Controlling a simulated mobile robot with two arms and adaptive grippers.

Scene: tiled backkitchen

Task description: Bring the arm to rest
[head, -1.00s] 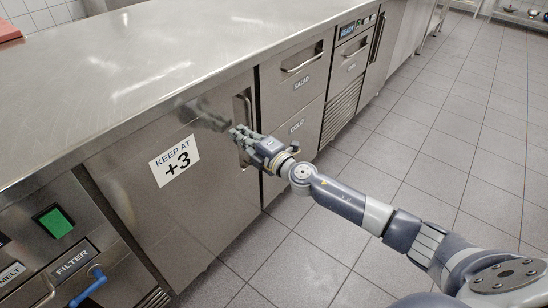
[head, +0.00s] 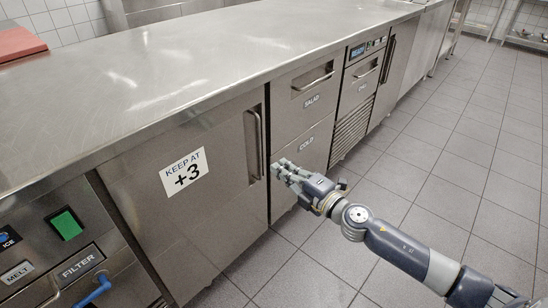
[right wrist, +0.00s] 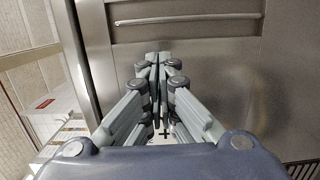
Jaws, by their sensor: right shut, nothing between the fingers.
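My right gripper (head: 281,169) is in front of the steel counter front, close to the drawer marked COLD (head: 308,139). It is just right of the upright handle (head: 255,143) of the door with the KEEP AT +3 label (head: 184,172), and apart from that handle. My right arm reaches in from the lower right. The door looks shut. My left gripper is not in view.
The steel worktop (head: 200,75) runs along above the doors, with a red board (head: 18,44) at its far left. A panel with a green switch (head: 66,223) and a blue lever (head: 92,290) is at lower left. The tiled floor (head: 450,150) on the right is clear.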

